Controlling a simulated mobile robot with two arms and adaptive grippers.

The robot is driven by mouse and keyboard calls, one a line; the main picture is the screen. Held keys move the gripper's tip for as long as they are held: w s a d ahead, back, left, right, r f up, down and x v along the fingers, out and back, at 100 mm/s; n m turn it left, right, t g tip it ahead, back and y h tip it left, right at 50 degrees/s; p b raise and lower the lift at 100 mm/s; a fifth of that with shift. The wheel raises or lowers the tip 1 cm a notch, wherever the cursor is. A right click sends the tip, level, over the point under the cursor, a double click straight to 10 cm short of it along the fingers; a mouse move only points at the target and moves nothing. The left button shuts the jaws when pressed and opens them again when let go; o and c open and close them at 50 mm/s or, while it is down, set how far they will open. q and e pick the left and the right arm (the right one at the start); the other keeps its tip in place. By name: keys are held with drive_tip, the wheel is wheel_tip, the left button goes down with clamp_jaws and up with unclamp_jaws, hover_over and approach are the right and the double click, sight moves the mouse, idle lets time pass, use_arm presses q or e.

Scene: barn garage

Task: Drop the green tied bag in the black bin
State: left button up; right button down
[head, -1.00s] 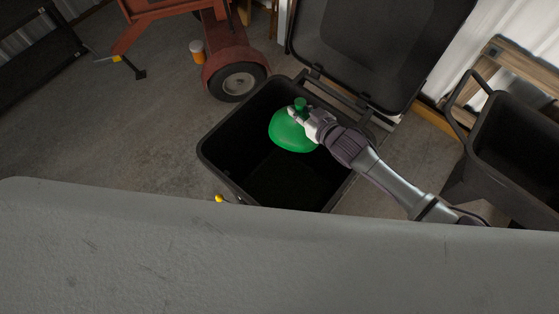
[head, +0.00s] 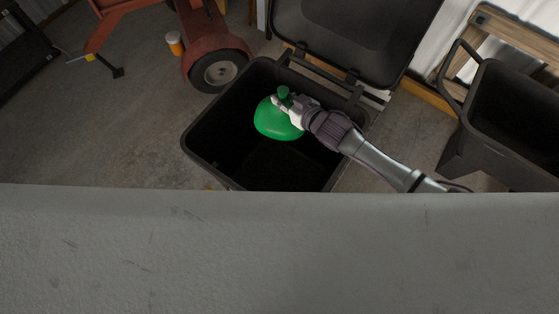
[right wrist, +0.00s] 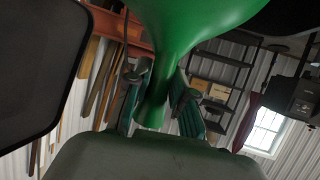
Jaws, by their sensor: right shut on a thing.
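The green tied bag (head: 277,121) hangs over the open mouth of the black bin (head: 217,176) in the head view. My right gripper (head: 286,101) is shut on the bag's knotted neck. In the right wrist view the neck of the bag (right wrist: 160,85) sits between the two fingers of the gripper (right wrist: 155,105), and the bag's body fills the top. The bin's lid (head: 345,35) is swung open behind it. The bin's inside is dark; its floor is hard to make out. My left gripper is in neither view.
A dark wheelbarrow-like tub (head: 515,125) stands at the right by a wooden frame. A red machine with a wheel (head: 220,71) and an orange-and-white cup (head: 175,43) are behind left. Concrete floor left of the bin is clear. A large grey surface fills the foreground.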

drive_tip(key=shift+r, duration=0.15)
drive_tip(key=c, duration=1)
unclamp_jaws()
drive_tip(key=shift+o, duration=0.4)
drive_tip(key=shift+f, duration=0.2)
drive_tip(key=v, duration=1.2)
drive_tip(key=shift+s+a+r, duration=0.1)
drive_tip(key=shift+s, duration=0.05)
